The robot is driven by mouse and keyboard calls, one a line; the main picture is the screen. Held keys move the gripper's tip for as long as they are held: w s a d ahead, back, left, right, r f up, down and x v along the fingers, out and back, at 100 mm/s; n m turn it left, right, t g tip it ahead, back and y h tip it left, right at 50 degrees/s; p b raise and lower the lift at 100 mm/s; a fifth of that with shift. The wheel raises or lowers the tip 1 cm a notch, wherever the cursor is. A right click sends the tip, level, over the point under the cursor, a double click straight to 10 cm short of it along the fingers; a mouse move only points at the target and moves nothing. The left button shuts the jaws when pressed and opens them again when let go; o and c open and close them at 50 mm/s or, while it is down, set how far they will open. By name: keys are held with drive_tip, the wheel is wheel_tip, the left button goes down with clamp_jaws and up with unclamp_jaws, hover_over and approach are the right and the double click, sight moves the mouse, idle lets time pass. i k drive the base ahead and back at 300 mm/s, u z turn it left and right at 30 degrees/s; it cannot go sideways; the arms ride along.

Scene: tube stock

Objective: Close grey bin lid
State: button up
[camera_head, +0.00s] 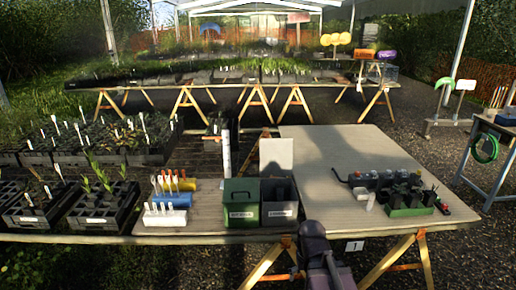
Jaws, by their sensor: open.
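The grey bin (279,208) stands on the bench, right against the green bin (241,208) on its left. Its pale grey lid (276,155) is up, standing about upright at the back of the bin, and the bin's dark inside shows from above. Part of my dark arm shows at the bottom, just right of the bins and in front of the bench edge. I cannot make out my gripper's fingers in this view, and nothing of mine touches the lid.
A white upright tube (226,153) stands behind the green bin. Blue and yellow tube racks are at the left. A green tray (408,211) of dark pots and a dark device lie at the right.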

sight(276, 155)
drive_tip(key=k, duration=0.65)
drive_tip(key=u, duration=0.05)
drive_tip(key=i, duration=1.65)
drive_tip(key=z, duration=0.55)
